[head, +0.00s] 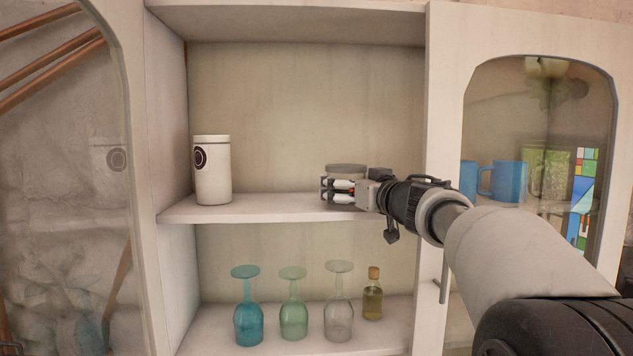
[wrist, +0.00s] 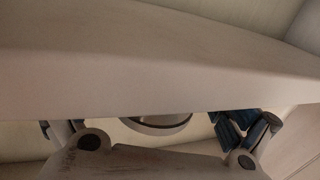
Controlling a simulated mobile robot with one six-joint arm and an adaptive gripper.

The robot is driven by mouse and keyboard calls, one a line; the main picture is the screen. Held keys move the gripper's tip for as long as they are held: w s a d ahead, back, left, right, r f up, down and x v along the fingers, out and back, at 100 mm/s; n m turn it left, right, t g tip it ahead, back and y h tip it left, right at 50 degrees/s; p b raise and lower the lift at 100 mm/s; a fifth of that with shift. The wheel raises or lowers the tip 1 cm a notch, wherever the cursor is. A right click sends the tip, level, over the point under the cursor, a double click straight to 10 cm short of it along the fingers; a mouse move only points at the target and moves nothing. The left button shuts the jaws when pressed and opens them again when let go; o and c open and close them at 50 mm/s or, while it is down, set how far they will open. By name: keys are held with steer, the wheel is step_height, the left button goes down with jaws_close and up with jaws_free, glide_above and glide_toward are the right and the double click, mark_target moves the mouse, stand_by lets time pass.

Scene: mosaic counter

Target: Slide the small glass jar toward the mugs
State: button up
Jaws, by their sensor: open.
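The small jar (head: 346,168) stands on the upper shelf in the head view. Its grey round lid shows above my gripper, and most of its body is hidden behind the fingers. My gripper (head: 336,191) is open and reaches in from the right, in front of the jar. In the wrist view a round rim (wrist: 160,123), likely the jar's, shows partly between the spread fingers. I cannot tell whether the fingers touch the jar. Blue mugs (head: 507,180) show at the right through the glass door; one is partly cut off by the door frame.
A white canister (head: 212,170) stands at the left of the upper shelf (head: 265,208), with bare shelf between it and the jar. Upturned stemmed glasses (head: 293,318) and a corked bottle (head: 372,298) stand on the lower shelf. A cabinet upright (head: 437,100) separates jar and mugs.

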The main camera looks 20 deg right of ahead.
steer(key=shift+w+a, duration=0.2)
steer(key=shift+w, duration=1)
steer(key=c, duration=1.3)
